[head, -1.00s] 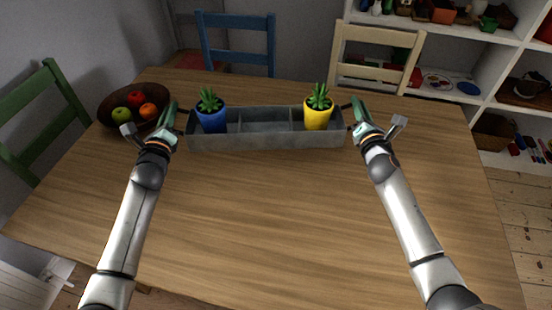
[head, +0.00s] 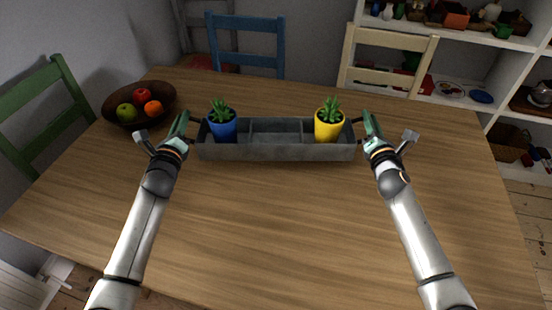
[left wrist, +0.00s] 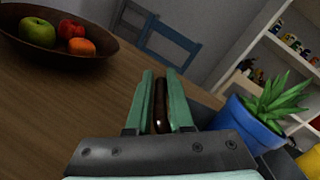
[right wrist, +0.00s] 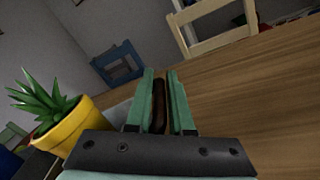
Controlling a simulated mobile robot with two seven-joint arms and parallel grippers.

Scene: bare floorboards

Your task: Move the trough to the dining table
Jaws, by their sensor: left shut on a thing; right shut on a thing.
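The grey trough (head: 275,152) is at the far half of the wooden dining table (head: 270,220), level, with a blue pot (head: 223,128) in its left compartment and a yellow pot (head: 329,122) in its right one. Each pot holds a green succulent. My left gripper (head: 190,122) is shut on the trough's left handle, a dark bar that shows between its fingers in the left wrist view (left wrist: 160,108). My right gripper (head: 362,122) is shut on the right handle, which shows in the right wrist view (right wrist: 158,105). I cannot tell whether the trough's underside touches the table.
A dark fruit bowl (head: 140,104) with apples and an orange stands left of the trough, close to my left gripper. Blue (head: 246,45), cream (head: 388,60) and green (head: 45,110) chairs surround the table. The tabletop in front is clear.

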